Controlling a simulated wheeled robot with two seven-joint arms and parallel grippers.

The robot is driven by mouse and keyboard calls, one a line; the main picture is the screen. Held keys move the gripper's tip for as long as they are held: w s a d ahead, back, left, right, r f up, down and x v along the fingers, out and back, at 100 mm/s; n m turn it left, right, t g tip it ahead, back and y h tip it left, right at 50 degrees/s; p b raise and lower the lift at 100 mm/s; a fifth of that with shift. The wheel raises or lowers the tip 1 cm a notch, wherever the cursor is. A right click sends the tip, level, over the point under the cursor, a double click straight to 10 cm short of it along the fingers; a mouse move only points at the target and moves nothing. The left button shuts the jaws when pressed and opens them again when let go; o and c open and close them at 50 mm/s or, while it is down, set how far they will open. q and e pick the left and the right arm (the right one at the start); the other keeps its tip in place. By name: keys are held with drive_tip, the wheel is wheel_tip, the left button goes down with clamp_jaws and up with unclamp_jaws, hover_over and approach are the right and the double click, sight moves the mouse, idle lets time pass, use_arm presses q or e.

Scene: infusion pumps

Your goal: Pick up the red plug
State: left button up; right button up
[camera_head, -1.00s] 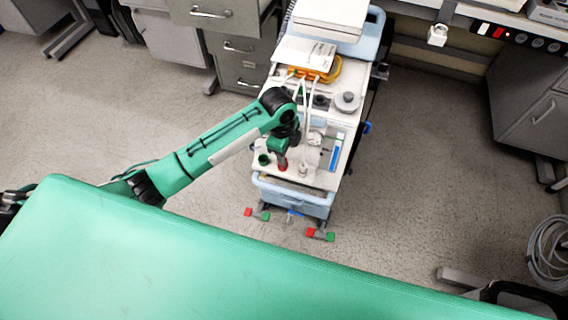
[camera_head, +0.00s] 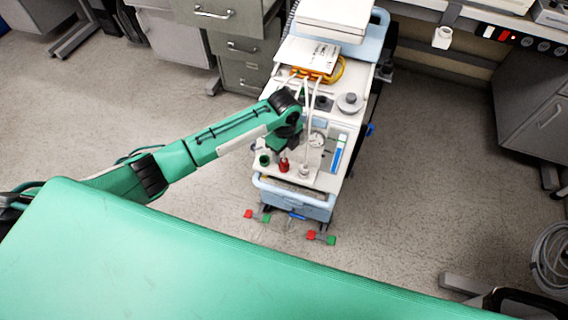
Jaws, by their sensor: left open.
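The red plug (camera_head: 284,166) stands upright on the front part of the white cart top (camera_head: 318,182), between a dark green plug (camera_head: 263,160) and a white plug (camera_head: 304,170). My left gripper (camera_head: 281,148) is just behind and above the red plug in the picture. It is open and looks empty, and its fingertips are small and partly hidden by the wrist. The red plug shows almost whole, and I see no finger around it. My right gripper is not in view.
The cart also carries a blue-and-white item (camera_head: 338,152), a grey round knob (camera_head: 349,103) and white cables rising beside my wrist. A green padded surface (camera_head: 230,260) fills the foreground. Grey drawers (camera_head: 241,62) stand behind left.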

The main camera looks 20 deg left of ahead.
sight(284, 158)
use_arm(q)
wheel_tip(284, 158, down, 5)
drive_tip(key=shift+f, duration=0.1)
clamp_jaws()
idle(0.3)
